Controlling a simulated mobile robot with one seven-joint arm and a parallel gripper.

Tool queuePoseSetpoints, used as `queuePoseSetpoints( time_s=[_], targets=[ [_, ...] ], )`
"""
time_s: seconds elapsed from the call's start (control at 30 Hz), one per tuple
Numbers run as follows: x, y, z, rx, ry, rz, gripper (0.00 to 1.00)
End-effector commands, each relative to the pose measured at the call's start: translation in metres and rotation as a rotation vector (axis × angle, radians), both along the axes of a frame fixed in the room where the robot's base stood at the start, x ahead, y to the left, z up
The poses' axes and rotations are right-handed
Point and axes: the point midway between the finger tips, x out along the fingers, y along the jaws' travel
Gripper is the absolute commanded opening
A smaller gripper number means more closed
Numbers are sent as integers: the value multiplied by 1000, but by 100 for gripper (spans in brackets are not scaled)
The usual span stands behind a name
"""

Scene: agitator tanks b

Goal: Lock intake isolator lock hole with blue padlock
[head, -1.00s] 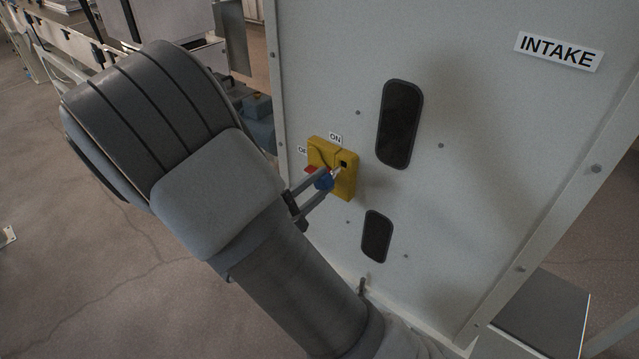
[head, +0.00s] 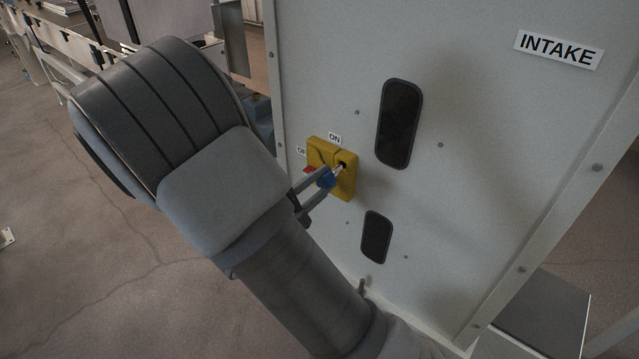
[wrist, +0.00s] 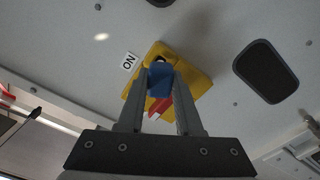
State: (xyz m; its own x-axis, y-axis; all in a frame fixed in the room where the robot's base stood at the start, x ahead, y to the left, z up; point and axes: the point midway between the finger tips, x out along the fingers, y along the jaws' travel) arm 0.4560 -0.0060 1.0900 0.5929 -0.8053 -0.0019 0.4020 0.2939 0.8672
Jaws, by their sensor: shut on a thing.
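The yellow intake isolator (head: 346,187) is fixed to a pale grey cabinet panel, with ON and OFF labels beside it. Its red handle (head: 311,170) points to the OFF side; it also shows in the wrist view (wrist: 158,106). The dark lock hole (head: 343,165) is at the isolator's upper right. My gripper (head: 325,178) is shut on the blue padlock (wrist: 160,77), held close in front of the isolator. The padlock's shackle (head: 337,170) reaches the lock hole; whether it passes through I cannot tell. Its tip is hidden in the wrist view.
The panel bears an INTAKE label (head: 558,50) and two dark oval windows, one above (head: 399,124) and one below (head: 376,237) to the isolator's right. Small bolts stud the panel. Open floor lies to the left.

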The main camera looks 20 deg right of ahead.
Motion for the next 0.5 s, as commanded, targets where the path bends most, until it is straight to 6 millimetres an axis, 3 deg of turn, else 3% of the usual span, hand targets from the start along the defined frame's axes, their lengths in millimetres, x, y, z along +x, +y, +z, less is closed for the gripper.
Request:
queuePoseSetpoints(
  time_s=[0.5],
  targets=[
    [9,-13,0,0,-1,-1,0]
  ],
)
